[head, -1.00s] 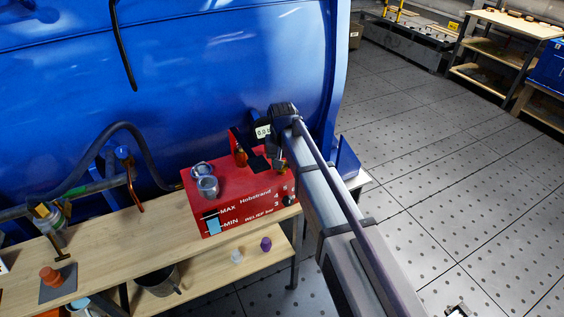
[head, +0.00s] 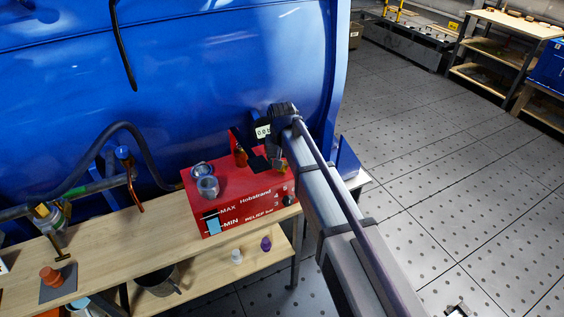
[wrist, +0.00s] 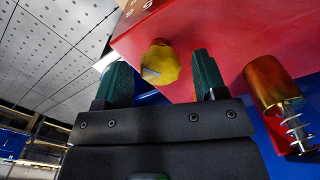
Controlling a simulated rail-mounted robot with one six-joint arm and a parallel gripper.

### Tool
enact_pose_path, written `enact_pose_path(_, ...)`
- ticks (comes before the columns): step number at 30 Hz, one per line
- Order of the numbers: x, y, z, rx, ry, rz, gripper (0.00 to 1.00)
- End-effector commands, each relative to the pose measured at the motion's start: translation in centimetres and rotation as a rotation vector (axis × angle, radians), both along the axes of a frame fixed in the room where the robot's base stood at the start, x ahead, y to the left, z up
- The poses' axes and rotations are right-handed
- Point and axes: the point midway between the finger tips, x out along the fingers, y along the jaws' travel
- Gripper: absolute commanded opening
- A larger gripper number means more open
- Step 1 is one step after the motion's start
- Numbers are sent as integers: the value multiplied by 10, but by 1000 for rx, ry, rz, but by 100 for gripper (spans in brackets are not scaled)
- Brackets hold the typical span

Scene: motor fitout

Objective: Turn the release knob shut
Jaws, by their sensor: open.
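The yellow release knob (wrist: 160,63) shows in the wrist view on the side of the red pump unit (wrist: 205,25), with a thin pale mark on its face. My gripper (wrist: 160,60) is open, with one green finger on each side of the knob. A gap shows between the knob and each finger; I cannot tell any contact. In the head view my gripper (head: 277,152) is at the right end of the red unit (head: 190,195), and its fingertips are mostly hidden.
A brass fitting with a spring (wrist: 280,95) sits right of my fingers. The blue tank (head: 200,80) is close behind. The wooden bench (head: 120,245) extends left.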

Motion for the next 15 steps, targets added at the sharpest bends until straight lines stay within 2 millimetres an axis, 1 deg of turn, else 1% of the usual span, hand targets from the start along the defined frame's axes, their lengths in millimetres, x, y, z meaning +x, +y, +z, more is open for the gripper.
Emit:
enact_pose_path(5, 0, 0, 26, 0, 0, 0, 65)
enact_pose_path(12, 0, 0, 86, 0, 0, 0, 65)
enact_pose_path(15, 0, 0, 104, 0, 0, 0, 65)
